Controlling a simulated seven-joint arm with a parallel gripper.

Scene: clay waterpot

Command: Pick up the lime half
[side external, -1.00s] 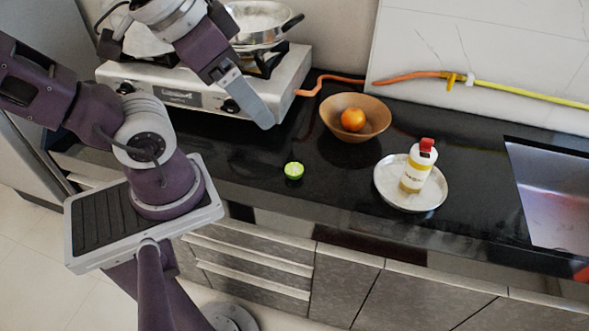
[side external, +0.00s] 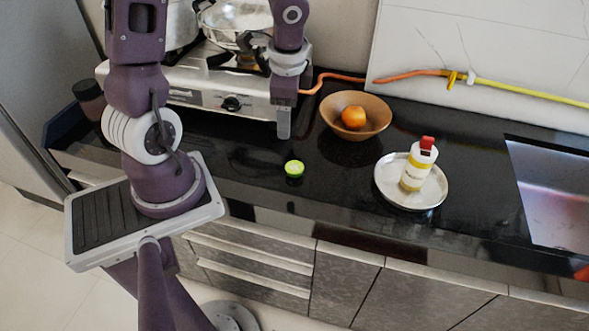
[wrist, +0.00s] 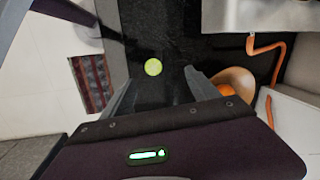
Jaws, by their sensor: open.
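The lime half (side external: 294,169) lies on the black counter, its pale green cut face up, near the counter's front edge. In the wrist view the lime half (wrist: 153,67) shows ahead of my gripper, between the lines of the two fingers. My gripper (side external: 284,124) points down above the counter, behind the lime half and in front of the stove, apart from the lime. In the wrist view my gripper (wrist: 158,86) has its two fingers spread, with nothing between them.
A brown bowl (side external: 378,123) holding an orange (side external: 353,117) stands right of my gripper. A metal plate (side external: 432,199) with a bottle (side external: 418,165) is further right, then a sink (side external: 548,190). The stove (side external: 190,97) with pots is behind. The counter around the lime is clear.

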